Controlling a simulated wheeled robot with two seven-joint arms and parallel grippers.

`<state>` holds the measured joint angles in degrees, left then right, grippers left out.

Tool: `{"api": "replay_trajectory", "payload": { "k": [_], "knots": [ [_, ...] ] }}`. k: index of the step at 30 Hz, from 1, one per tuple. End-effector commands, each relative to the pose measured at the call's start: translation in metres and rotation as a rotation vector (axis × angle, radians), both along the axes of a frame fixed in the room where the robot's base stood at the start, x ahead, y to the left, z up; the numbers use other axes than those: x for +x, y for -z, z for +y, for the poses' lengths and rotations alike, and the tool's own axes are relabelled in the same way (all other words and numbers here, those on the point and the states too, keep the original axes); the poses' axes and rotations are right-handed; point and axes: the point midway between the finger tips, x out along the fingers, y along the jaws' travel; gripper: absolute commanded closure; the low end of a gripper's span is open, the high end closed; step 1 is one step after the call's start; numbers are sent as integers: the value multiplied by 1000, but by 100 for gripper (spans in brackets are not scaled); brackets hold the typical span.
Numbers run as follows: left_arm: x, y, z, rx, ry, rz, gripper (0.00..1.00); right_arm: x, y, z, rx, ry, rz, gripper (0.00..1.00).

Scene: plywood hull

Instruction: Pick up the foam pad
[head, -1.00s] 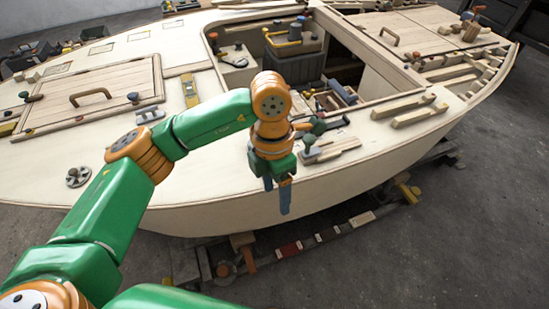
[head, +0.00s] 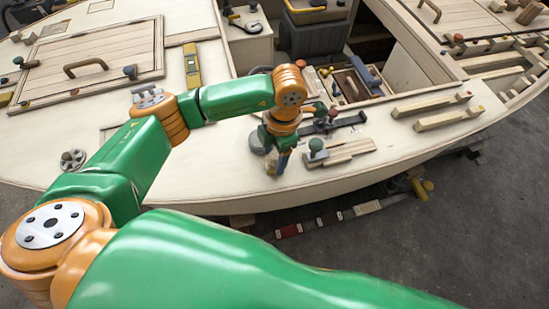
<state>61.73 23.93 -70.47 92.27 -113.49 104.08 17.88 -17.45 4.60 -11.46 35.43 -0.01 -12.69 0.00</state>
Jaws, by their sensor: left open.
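A round grey pad-like thing (head: 257,143) lies on the deck just left of and behind the fingers, partly hidden by the wrist. It may be the foam pad, but I cannot tell for sure. I cannot tell whether the fingers touch anything. My right gripper is not in view.
Right of the gripper are a green-knobbed tool (head: 316,152), wooden strips (head: 350,150) and a dark clamp-like bar (head: 338,124). Behind is the open cockpit with a grey bin (head: 318,36). A yellow level (head: 191,65) lies left. The hull edge drops to the floor in front.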

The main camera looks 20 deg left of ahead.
Motion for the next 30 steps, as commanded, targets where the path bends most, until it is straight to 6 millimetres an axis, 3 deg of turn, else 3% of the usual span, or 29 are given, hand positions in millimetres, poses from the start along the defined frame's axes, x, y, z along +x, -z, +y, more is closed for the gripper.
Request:
{"api": "replay_trajectory", "payload": {
  "k": [5, 12, 23, 29, 30],
  "knots": [
    [0, 1, 0, 0, 0, 0, 36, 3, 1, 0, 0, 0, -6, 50],
    [0, 0, 0, 0, 0, 0, 100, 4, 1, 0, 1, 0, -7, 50],
    [0, -2, 0, -1, 0, -1, 100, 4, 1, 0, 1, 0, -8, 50],
    [0, -33, -2, -2, 3, -4, 100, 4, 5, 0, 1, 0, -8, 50],
    [-5, -40, -9, -3, 6, -4, 100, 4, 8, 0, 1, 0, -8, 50]
  ]
}}
